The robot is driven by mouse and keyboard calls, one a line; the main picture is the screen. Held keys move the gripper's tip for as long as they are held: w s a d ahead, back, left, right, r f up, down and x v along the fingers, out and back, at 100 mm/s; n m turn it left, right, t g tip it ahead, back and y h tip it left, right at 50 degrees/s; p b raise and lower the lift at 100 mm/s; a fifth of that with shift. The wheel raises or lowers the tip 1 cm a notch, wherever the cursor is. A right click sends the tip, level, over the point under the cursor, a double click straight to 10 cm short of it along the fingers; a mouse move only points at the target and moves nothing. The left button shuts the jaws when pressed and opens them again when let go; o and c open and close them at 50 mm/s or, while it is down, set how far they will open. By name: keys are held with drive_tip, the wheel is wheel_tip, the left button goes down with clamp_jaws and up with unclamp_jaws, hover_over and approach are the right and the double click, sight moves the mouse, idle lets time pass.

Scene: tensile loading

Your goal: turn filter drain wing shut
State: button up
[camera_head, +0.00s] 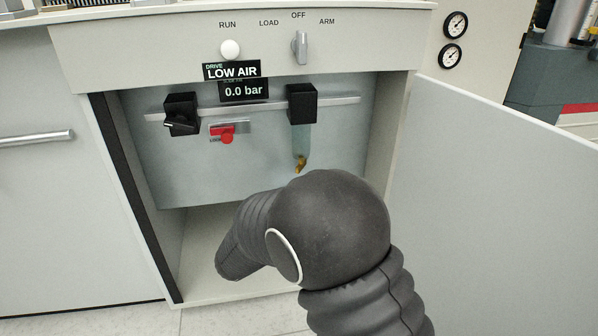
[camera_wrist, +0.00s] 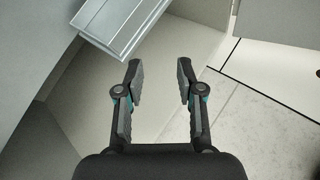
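The filter (camera_head: 302,104) has a black head on a horizontal rail inside the open cabinet, with a translucent bowl (camera_head: 301,143) below it. The small yellow drain wing (camera_head: 300,163) sits at the bowl's bottom, just above my arm in the head view. Its exact angle is too small to tell. In the wrist view my gripper (camera_wrist: 161,82) is open and empty, with its two fingers apart. It points into the cabinet's lower space. The drain wing does not show in the wrist view. My arm hides the gripper in the head view.
A black valve with a knob (camera_head: 181,115) and a red lockout piece (camera_head: 227,134) sit left on the rail. The display (camera_head: 243,91) reads 0.0 bar, under a LOW AIR sign (camera_head: 232,71). The open door (camera_head: 500,190) stands at right. The cabinet floor is clear.

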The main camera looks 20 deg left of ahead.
sight(297, 168)
drive_tip(key=w+a+r+n+t+y, duration=0.1)
drive_tip(key=w+a+r+n+t, duration=0.15)
drive_tip(key=r, duration=0.35)
drive_tip(key=w+a+r+n+t, duration=0.1)
drive_tip(key=a+r+n+t, duration=0.1)
drive_tip(key=r+n+t, duration=0.3)
drive_tip(key=w, duration=0.4)
drive_tip(key=w+d+m+g, duration=0.1)
drive_tip(key=w, duration=0.4)
drive_tip(key=w+m, duration=0.1)
drive_tip(key=w, duration=0.4)
drive_tip(key=shift+d+r+g+b, duration=0.2)
drive_tip(key=shift+d+g+b, duration=0.05)
drive_tip(key=shift+d+b, duration=0.1)
drive_tip(key=shift+a, duration=0.1)
drive_tip(key=shift+c, duration=0.2)
clamp_jaws()
